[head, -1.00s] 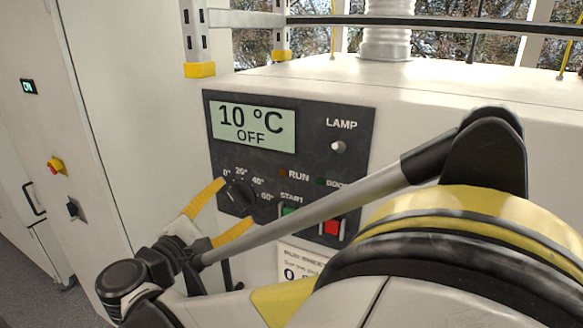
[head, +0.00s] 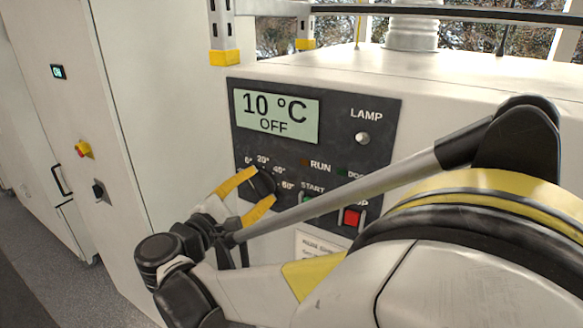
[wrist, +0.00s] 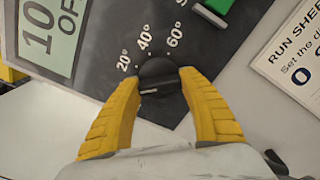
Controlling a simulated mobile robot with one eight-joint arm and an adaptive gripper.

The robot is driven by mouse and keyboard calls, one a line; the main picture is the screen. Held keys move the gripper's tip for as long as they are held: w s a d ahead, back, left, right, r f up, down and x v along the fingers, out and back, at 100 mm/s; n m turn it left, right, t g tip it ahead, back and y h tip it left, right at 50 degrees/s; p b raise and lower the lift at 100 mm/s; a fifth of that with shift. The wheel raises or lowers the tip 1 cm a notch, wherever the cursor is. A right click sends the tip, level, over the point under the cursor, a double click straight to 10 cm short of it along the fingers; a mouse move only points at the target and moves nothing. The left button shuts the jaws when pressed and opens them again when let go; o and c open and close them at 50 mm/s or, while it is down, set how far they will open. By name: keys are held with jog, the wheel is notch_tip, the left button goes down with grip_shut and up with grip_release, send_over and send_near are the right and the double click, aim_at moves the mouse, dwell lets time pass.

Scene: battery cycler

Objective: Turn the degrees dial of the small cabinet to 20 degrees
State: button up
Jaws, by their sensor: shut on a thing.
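The small cabinet's dark panel (head: 385,105) carries a display (head: 277,117) reading 10 °C and OFF. The black round degrees dial (head: 262,182) sits below it, with marks 0°, 20°, 40° and 60° around it. My gripper (head: 263,187) has its two yellow fingers on either side of the dial, shut on it. In the wrist view the dial (wrist: 158,72) lies between the fingertips, with the 20°, 40° and 60° marks clear beyond it; the 0° mark does not show there. I cannot tell exactly which mark the dial points at.
The lamp knob (head: 362,138) is at the panel's upper right. The green START button (head: 308,199) and red button (head: 352,216) are close right of the dial, partly behind my arm. A run sheet (wrist: 292,50) is below the panel. A tall cabinet (head: 120,120) stands at left.

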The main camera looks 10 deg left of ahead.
jog(key=m+b, duration=0.2)
jog(key=m, duration=0.1)
jog(key=shift+f+m+b, duration=0.1)
jog(key=shift+m+b, duration=1.15)
jog(key=shift+m, duration=1.15)
jog(key=o, duration=1.2)
jog(key=shift+d, duration=0.1)
jog(key=shift+s, duration=0.1)
jog(key=v, duration=1.1)
jog(key=shift+s+a, duration=0.2)
jog(key=shift+s, duration=0.15)
